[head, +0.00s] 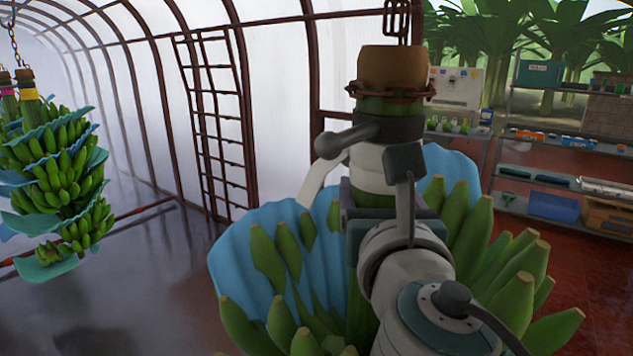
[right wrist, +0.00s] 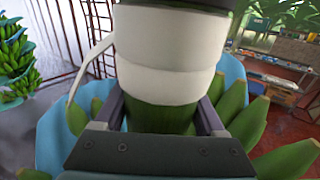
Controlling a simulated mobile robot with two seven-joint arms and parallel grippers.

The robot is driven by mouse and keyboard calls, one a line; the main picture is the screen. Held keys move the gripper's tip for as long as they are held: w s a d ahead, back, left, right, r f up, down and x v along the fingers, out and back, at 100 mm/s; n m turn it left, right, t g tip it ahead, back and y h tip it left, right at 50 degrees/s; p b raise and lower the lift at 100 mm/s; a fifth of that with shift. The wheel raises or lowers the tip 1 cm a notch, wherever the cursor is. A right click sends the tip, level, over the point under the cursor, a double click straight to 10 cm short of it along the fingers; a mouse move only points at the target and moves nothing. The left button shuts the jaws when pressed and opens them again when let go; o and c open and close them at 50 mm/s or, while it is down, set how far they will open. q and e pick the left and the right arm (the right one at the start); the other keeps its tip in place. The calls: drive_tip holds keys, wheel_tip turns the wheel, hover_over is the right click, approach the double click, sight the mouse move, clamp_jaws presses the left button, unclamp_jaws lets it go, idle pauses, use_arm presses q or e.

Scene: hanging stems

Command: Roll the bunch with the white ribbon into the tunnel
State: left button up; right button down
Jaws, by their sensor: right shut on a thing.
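The bunch with the white ribbon (head: 370,168) hangs close in front of me in the head view. It has green bananas (head: 515,295) and a pale blue sheet (head: 255,245) around them. The ribbon is wrapped round the stem and also fills the upper middle of the right wrist view (right wrist: 165,60). My right gripper (right wrist: 163,118) is shut on the green stem just below the ribbon, a finger on each side. Its arm hides part of the bunch in the head view. My left gripper is not in view. The tunnel (head: 285,60) has brown arched ribs and translucent walls.
Other bunches (head: 65,175) hang at the left, with a pink ribbon (head: 8,92) and a yellow ribbon (head: 28,94). A brown ladder-like frame (head: 215,120) stands at the tunnel wall. Shelves (head: 560,150) stand at the right. The floor between the bunches looks clear.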

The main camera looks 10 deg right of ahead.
drive_tip(key=w+a+b, duration=0.1)
drive_tip(key=w+a, duration=0.1)
drive_tip(key=w+a+b, duration=0.4)
drive_tip(key=w, duration=0.1)
drive_tip(key=shift+a+f, duration=0.15)
drive_tip(key=shift+f, duration=0.1)
drive_tip(key=shift+w+a+r+b, duration=0.2)
drive_tip(key=shift+w+a+b, duration=0.2)
drive_tip(key=shift+w+b, duration=0.05)
unclamp_jaws()
drive_tip(key=shift+s+a, duration=0.2)
drive_tip(key=shift+s, duration=0.3)
hover_over(300, 256)
drive_tip(key=shift+b, duration=0.3)
drive_tip(key=shift+s+a, duration=0.1)
drive_tip(key=shift+s, duration=0.4)
